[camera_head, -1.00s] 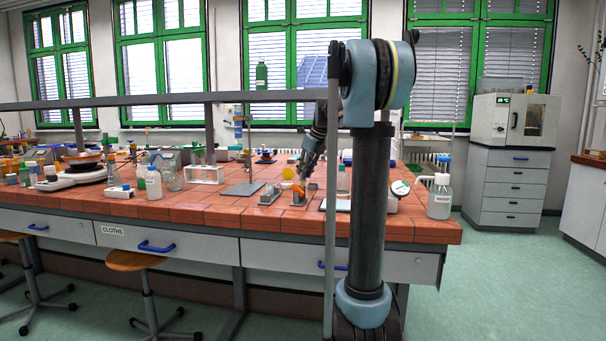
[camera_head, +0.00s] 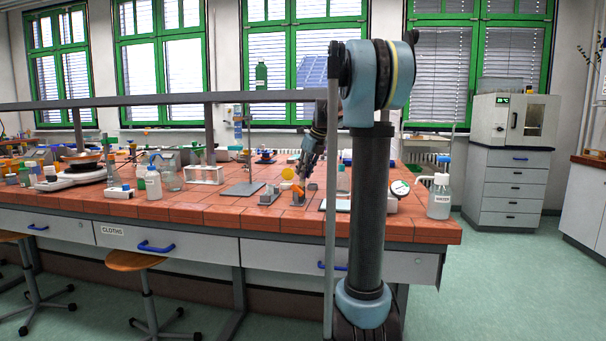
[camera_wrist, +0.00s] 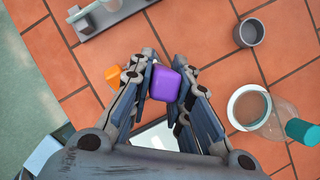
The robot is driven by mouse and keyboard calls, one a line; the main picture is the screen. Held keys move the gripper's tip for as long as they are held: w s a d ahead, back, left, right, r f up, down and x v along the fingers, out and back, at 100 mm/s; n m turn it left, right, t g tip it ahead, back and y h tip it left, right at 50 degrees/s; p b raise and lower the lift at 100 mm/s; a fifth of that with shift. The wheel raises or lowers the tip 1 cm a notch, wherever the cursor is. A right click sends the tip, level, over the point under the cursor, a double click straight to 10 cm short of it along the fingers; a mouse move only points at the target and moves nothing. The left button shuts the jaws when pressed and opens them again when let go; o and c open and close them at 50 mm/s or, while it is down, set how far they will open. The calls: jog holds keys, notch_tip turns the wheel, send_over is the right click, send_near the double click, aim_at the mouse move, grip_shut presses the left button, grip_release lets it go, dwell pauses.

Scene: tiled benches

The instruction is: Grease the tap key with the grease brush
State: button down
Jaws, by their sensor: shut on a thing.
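My gripper (camera_wrist: 168,92) is shut on a purple, rounded block-like piece (camera_wrist: 165,83), which sits between its fingertips. I cannot tell whether this piece is the handle of the grease brush or part of the tap key. Anything below it is hidden. In the head view my gripper (camera_head: 303,172) is low over the tiled bench, near a small orange thing (camera_head: 298,187). A small orange block (camera_wrist: 113,74) lies just left of the fingers in the wrist view. Neither bristles nor a key shape can be made out.
A grey cup (camera_wrist: 248,33) stands at upper right, and a clear round vessel (camera_wrist: 237,108) with a teal-ended part lies right of my fingers. A grey rail-like fixture (camera_wrist: 107,17) is at the upper left. In the head view a wash bottle (camera_head: 439,198) stands near the bench's right end.

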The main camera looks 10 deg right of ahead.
jog(key=shift+w, duration=0.1)
dwell(1.6)
jog(key=s+d+r, duration=0.1)
jog(key=d+r, duration=0.2)
jog(key=r, duration=0.1)
jog(key=shift+d+r, duration=0.3)
jog(key=shift+d, duration=0.1)
dwell(0.3)
jog(key=shift+s+d+r, duration=0.2)
jog(key=shift+d+r, duration=0.75)
jog(key=shift+r, duration=0.2)
